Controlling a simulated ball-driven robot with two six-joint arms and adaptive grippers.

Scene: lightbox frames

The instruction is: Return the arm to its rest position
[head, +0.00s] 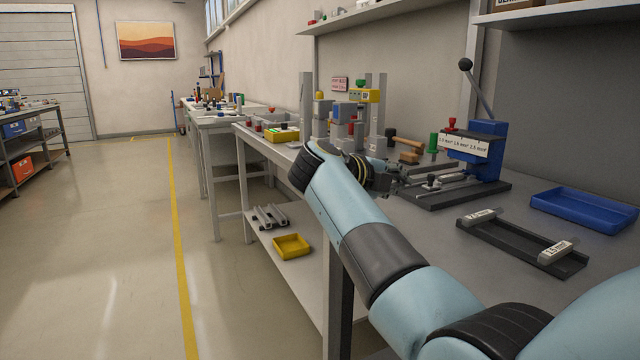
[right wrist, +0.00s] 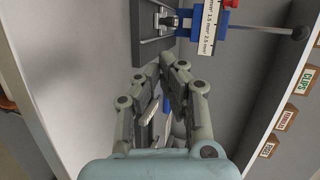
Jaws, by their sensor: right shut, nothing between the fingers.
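My right arm (head: 345,200) reaches forward over the near edge of the grey workbench (head: 420,225). Its right gripper (head: 392,182) is at the far end, partly hidden behind the wrist, above the bench and left of the blue lever press (head: 487,150). In the right wrist view the fingers (right wrist: 160,72) come together with nothing held between them. The press's base (right wrist: 152,45) shows beyond the fingertips there, apart from them as far as I can tell. My left gripper is in neither view.
A black tray (head: 500,245) with labelled grey blocks and a blue tray (head: 585,207) lie on the bench at right. Several fixtures, including a yellow-topped one (head: 364,96), and a mallet (head: 405,143) stand behind the gripper. A yellow bin (head: 291,246) sits on the lower shelf. The floor at left is clear.

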